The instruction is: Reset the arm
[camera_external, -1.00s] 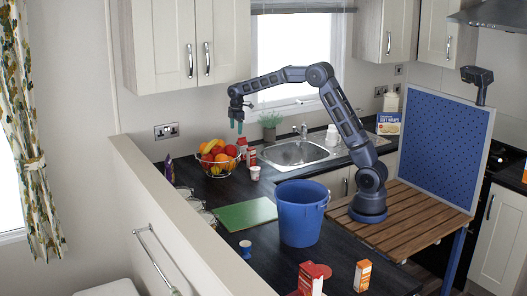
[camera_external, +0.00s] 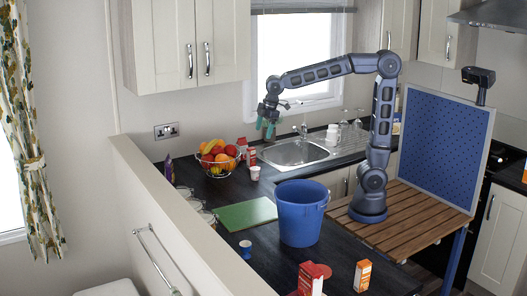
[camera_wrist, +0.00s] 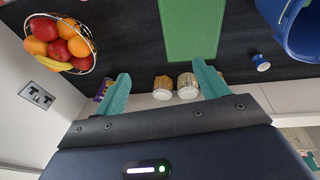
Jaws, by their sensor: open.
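My gripper (camera_external: 266,124) hangs in the air in front of the window, left of the tap and above the counter. Its two teal fingers are spread apart with nothing between them. In the wrist view the open fingers (camera_wrist: 160,92) frame two jars seen well beyond them. My arm rises from its base on the slatted wooden board (camera_external: 408,228), bends at a high elbow and reaches left, with the forearm sloping down slightly to the gripper.
A blue bucket (camera_external: 301,218) stands on the dark counter near my base, with a green board (camera_external: 246,214) left of it. A fruit basket (camera_external: 217,160) stands by the wall, left of the sink (camera_external: 296,153). A blue pegboard (camera_external: 443,150) stands behind my arm. The air around the gripper is clear.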

